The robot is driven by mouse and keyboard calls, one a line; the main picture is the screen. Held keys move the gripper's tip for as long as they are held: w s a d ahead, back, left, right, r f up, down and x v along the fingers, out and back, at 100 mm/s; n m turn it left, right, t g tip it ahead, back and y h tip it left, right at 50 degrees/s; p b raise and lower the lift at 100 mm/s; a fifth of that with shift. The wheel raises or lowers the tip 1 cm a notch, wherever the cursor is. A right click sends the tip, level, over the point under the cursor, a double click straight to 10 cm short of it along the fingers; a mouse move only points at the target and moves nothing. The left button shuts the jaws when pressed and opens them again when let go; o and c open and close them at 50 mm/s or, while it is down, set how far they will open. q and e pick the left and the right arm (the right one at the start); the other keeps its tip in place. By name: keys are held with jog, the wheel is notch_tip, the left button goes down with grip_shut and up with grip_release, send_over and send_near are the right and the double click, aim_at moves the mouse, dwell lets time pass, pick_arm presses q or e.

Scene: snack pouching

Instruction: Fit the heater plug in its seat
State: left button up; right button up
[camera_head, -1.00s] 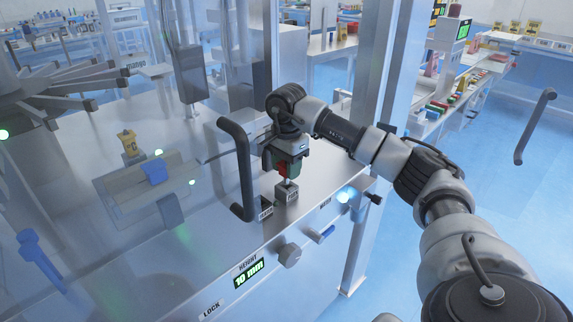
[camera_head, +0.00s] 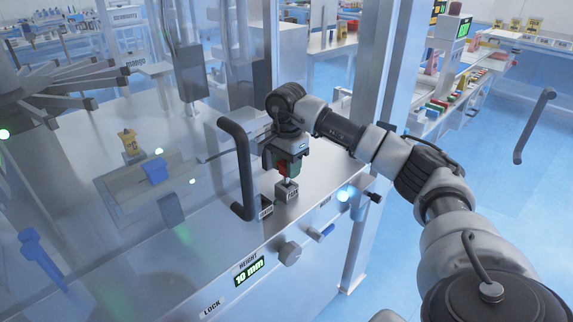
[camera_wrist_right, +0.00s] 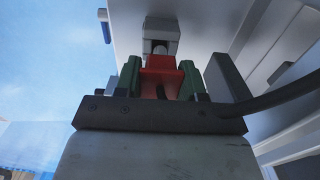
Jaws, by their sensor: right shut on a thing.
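My right gripper (camera_head: 287,167) points down over the metal worktop and is shut on the red heater plug (camera_head: 282,168). In the right wrist view, the red plug (camera_wrist_right: 161,76) sits between the green fingers of my right gripper (camera_wrist_right: 160,70). A small grey labelled block (camera_head: 288,191) stands directly under the plug, and little or no gap shows between them. I cannot tell whether the plug's tip is inside the block. The block also shows beyond the plug in the right wrist view (camera_wrist_right: 160,38). A second labelled block (camera_head: 265,208) stands just left, partly behind the handle. My left gripper is out of view.
A tall grey handle (camera_head: 240,170) stands close left of my right gripper.

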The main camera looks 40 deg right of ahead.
aim_at(287, 183)
jog(key=shift+f+b, duration=0.95)
jog(key=shift+f, duration=0.85)
jog(key=o, duration=1)
jog(key=shift+r, duration=0.15)
notch_tip(287, 183, up, 11)
jog(key=shift+f, duration=0.2)
